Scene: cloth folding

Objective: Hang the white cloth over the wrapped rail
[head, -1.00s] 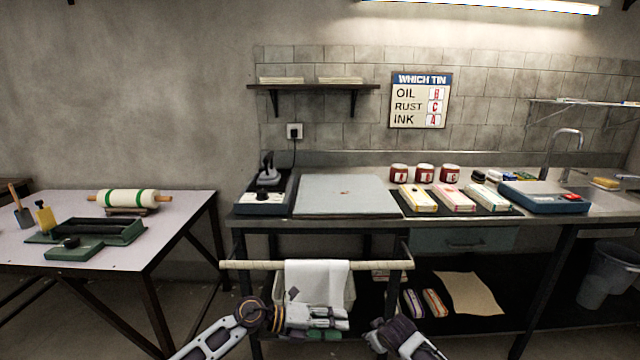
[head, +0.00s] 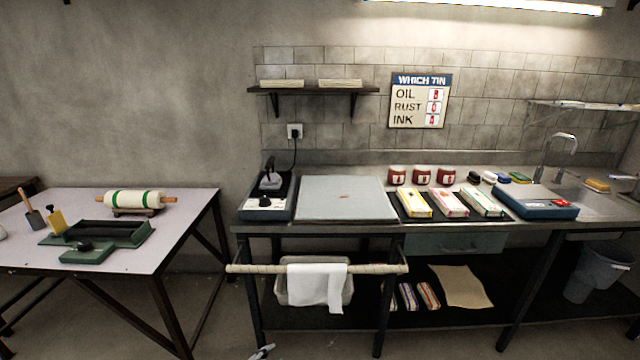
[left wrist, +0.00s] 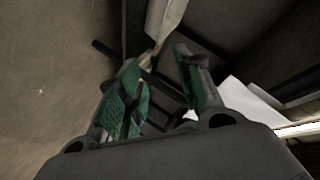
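The white cloth (head: 318,286) hangs over the wrapped rail (head: 250,268) in the head view, draped over its middle with a slightly uneven lower edge. The rail runs level along the bench front. My left gripper (left wrist: 158,58) shows in the left wrist view with green-padded fingers apart; I see no cloth between them. A pale bar beyond the fingertips may be the rail. A white patch at the right of that view may be the cloth. In the head view only a small piece of my arm shows at the bottom edge. My right gripper is out of view.
Behind the cloth is a pale bin (head: 281,292) on the lower shelf. The bench above holds a grey board (head: 345,198), red tins, packets and a blue tray (head: 535,203). A side table (head: 185,215) stands left. The floor before the rail looks clear.

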